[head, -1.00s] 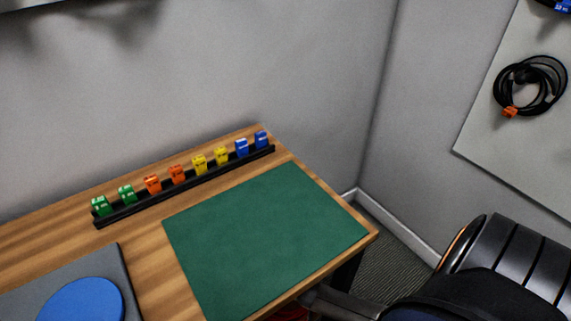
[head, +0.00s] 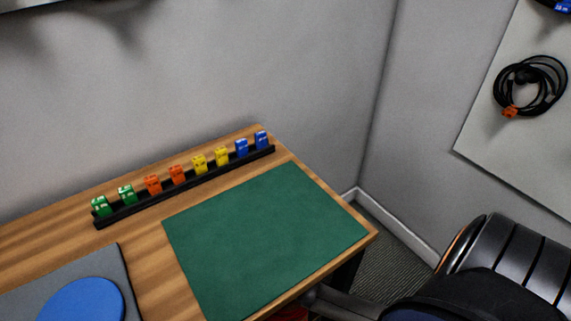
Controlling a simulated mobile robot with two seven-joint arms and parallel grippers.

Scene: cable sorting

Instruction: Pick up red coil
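No coil that is clearly red shows in the head view. Neither of my grippers is in view.
The wooden table (head: 60,245) carries a black rack (head: 185,188) of green, orange, yellow and blue clips, a bare green mat (head: 265,240), and a blue disc (head: 82,302) on a grey pad. A black chair (head: 500,275) stands at the lower right.

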